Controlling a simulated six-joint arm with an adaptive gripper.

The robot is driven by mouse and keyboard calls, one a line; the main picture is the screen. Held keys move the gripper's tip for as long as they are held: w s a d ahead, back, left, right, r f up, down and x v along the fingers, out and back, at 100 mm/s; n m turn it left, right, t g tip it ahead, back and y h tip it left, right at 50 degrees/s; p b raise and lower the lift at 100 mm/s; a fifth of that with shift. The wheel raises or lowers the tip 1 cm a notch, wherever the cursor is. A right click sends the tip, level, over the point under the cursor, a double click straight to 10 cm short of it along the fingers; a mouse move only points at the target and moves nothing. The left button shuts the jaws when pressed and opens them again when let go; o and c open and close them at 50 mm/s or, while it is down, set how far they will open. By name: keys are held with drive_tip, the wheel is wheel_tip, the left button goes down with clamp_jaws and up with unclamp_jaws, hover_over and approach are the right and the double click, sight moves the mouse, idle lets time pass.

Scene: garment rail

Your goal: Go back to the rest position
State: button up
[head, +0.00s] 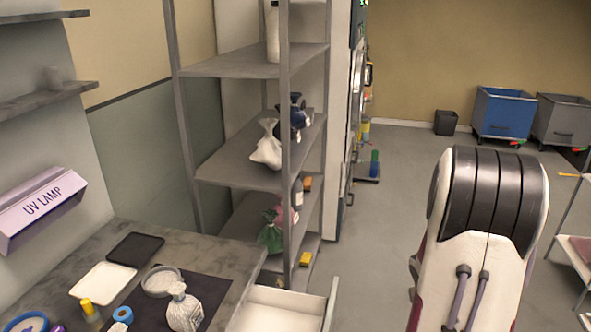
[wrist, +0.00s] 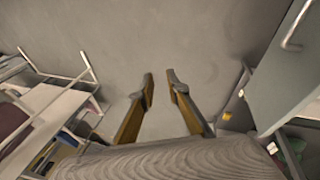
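My gripper (wrist: 160,82) shows in the wrist view with its two fingers apart. A gap is left between the fingertips, and only bare grey floor (wrist: 165,35) shows behind them, so it is open and holds nothing. In the head view my white and black arm stands at the right over the floor, and the gripper itself does not show there. No object touches the fingers.
A grey shelf rack (head: 233,62) with bagged items stands left of centre. Below it are an open drawer (head: 278,312) and a worktop (head: 215,248) with small items. A blue cart (head: 503,113) stands at the back right. Middle floor is clear.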

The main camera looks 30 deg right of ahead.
drive_tip(key=a+r+n+t+y, duration=0.1)
drive_tip(key=a+r+n+t, duration=0.1)
drive_tip(key=a+r, duration=0.6)
drive_tip(key=a+r+n+t+y, duration=0.1)
drive_tip(key=a+r, duration=0.7)
drive_tip(key=a, duration=1.1)
drive_tip(key=s+a+r+n+t+y, duration=0.1)
drive_tip(key=a+r, duration=0.6)
drive_tip(key=a, duration=0.7)
drive_tip(key=shift+a+r+n+t+y, duration=0.45)
drive_tip(key=shift+n+t, duration=0.45)
drive_tip(key=shift+n, duration=0.4)
drive_tip(key=shift+d+f, duration=0.1)
